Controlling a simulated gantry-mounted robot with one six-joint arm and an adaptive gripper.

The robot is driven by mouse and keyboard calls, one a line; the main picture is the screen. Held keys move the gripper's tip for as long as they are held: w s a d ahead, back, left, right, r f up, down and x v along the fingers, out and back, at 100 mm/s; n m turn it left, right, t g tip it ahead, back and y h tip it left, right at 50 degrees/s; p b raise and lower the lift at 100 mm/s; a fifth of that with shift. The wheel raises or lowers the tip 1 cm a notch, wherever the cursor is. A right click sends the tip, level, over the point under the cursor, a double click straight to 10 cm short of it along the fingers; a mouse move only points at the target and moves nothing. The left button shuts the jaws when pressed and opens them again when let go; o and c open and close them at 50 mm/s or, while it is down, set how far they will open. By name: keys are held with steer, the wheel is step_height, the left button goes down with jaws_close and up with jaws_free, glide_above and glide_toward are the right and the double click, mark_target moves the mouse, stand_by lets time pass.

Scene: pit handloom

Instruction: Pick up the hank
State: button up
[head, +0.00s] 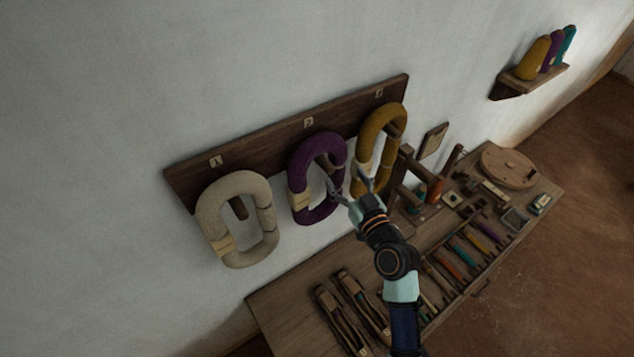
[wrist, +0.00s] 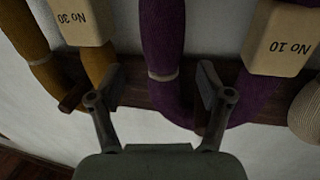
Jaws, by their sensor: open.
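Three hanks hang on wall pegs: a cream hank (head: 212,215), a purple hank (head: 297,185) and a mustard hank (head: 398,118). My gripper (head: 348,184) is open at the purple hank's right side. In the wrist view, my gripper (wrist: 158,82) has one finger on each side of a strand of the purple hank (wrist: 162,35), near its pale tie. I cannot tell whether the fingers touch it. The purple hank's other strand carries a tag reading No 10. The mustard hank (wrist: 97,62), tagged No 30, is close beside the left finger.
The dark peg board (head: 285,140) runs behind the hanks along the white wall. Below, a wooden bench (head: 285,305) holds shuttles, a tray of coloured bobbins and a round lid. A small shelf (head: 535,82) with coloured cones is at the upper right.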

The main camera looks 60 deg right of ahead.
mark_target(341, 174)
steer(key=p+x, duration=0.1)
steer(key=x, duration=0.3)
steer(key=shift+w, duration=0.25)
steer(key=shift+w+d+f, duration=0.1)
steer(key=shift+w+d, duration=0.05)
steer(key=shift+w, duration=0.1)
steer(key=c, duration=1.4)
